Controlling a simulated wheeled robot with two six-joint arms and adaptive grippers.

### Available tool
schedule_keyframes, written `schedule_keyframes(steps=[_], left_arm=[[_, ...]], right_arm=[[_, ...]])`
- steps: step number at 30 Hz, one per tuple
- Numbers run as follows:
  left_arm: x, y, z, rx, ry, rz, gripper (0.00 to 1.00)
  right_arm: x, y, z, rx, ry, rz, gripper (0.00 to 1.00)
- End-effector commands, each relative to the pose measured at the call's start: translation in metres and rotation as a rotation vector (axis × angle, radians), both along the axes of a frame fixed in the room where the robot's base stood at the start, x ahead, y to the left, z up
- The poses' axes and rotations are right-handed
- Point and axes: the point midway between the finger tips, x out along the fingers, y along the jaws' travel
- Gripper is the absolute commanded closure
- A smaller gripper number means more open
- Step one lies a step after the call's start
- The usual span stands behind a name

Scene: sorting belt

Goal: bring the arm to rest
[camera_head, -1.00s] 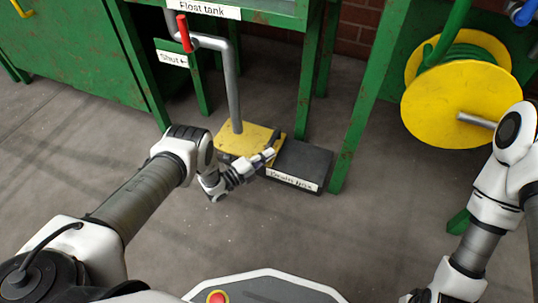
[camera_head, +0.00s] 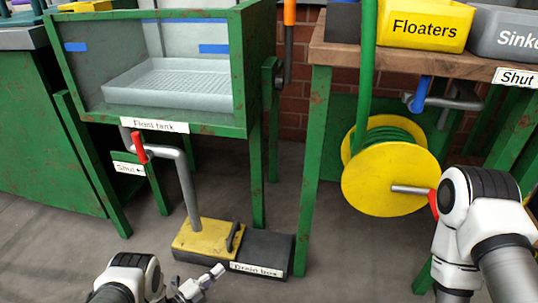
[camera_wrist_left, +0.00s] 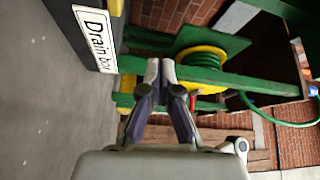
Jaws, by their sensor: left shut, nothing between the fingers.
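My left gripper (camera_head: 212,275) is low over the floor at the bottom of the head view, in front of the drain box (camera_head: 262,247). In the left wrist view the left gripper (camera_wrist_left: 160,68) has its fingertips together with nothing between them. The drain box label (camera_wrist_left: 95,38) also shows there, to the left of the fingers. My left arm (camera_head: 130,275) enters at the bottom edge. My right arm (camera_head: 480,225) is at the right of the head view; its gripper is out of the picture.
The float tank (camera_head: 160,80) stands on green legs, with a red-handled valve (camera_head: 139,147) and pipe below. A yellow hose reel (camera_head: 390,180) is near my right arm. Yellow (camera_head: 425,25) and grey (camera_head: 508,35) bins stand on a bench. Grey floor (camera_head: 60,255) is open at left.

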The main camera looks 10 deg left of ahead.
Motion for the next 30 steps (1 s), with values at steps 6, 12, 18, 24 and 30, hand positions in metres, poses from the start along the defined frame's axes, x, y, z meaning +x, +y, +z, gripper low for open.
schedule_keyframes(steps=[6, 12, 18, 24, 30], left_arm=[[0.028, -0.004, 0.039, -0.003, -0.058, -0.005, 1.00], [0.070, -0.027, 0.131, -0.034, -0.100, -0.001, 1.00], [0.060, -0.039, 0.164, -0.115, 0.248, 0.141, 1.00], [-0.058, -0.025, 0.147, -0.316, 0.966, 0.488, 1.00], [-0.203, -0.001, 0.128, -0.475, 1.458, 0.915, 1.00]], right_arm=[[0.000, 0.000, 0.008, 0.000, 0.000, 0.000, 0.46], [0.000, 0.000, 0.030, 0.000, 0.000, 0.000, 0.46], [0.000, 0.000, 0.049, 0.000, 0.001, 0.001, 0.46], [-0.001, 0.000, 0.066, 0.000, 0.001, 0.002, 0.46], [-0.001, 0.000, 0.066, 0.000, 0.002, 0.003, 0.46]])
